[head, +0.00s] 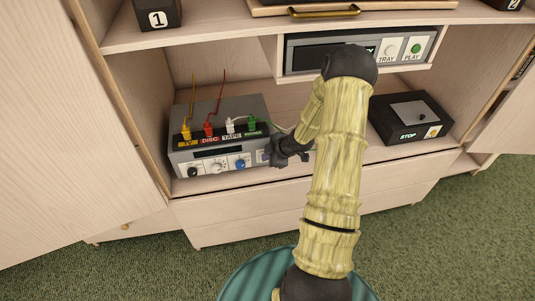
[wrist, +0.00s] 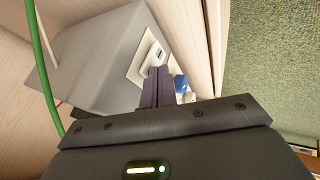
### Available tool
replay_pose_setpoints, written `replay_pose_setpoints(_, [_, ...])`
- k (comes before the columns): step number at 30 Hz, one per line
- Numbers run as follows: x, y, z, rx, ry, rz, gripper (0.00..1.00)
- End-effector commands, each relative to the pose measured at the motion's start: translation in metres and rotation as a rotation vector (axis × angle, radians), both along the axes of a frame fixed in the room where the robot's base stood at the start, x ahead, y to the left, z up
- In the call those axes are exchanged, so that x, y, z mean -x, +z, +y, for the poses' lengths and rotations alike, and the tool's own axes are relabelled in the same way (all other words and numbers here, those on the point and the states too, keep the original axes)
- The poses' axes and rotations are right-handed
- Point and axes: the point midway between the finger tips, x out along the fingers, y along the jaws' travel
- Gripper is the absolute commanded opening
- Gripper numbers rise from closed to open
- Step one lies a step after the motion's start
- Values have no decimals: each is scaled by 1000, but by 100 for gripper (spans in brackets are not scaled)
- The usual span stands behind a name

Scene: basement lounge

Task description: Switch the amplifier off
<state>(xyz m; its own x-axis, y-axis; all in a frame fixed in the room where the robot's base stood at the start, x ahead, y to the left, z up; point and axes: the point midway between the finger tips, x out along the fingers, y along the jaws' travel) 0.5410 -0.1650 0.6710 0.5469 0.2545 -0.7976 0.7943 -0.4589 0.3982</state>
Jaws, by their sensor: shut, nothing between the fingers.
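The amplifier (head: 228,106) is a grey box on the left of the cabinet shelf, with yellow, red, white and green plugs on top. Its front has a black knob (head: 193,172), a white knob and a blue knob (head: 240,163). My gripper (head: 270,154) is shut and empty at the front right end of the amplifier. In the wrist view its fingertips (wrist: 158,72) overlap the plate's edge; I cannot tell whether they touch it. The switch's position is unclear.
A disc player (head: 385,50) with TRAY and PLAY buttons hangs above. A black box (head: 410,118) labelled STOP stands on the shelf at right. A green cable (wrist: 42,70) runs beside the amplifier. Open cabinet doors (head: 70,130) flank the shelf.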

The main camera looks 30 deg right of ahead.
Motion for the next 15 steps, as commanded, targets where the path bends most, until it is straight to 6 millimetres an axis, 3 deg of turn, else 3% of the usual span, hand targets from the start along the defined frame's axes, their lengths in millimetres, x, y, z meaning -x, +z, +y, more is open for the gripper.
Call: replay_pose_setpoints(15, [0, 14, 0, -1, 0, 0, 0])
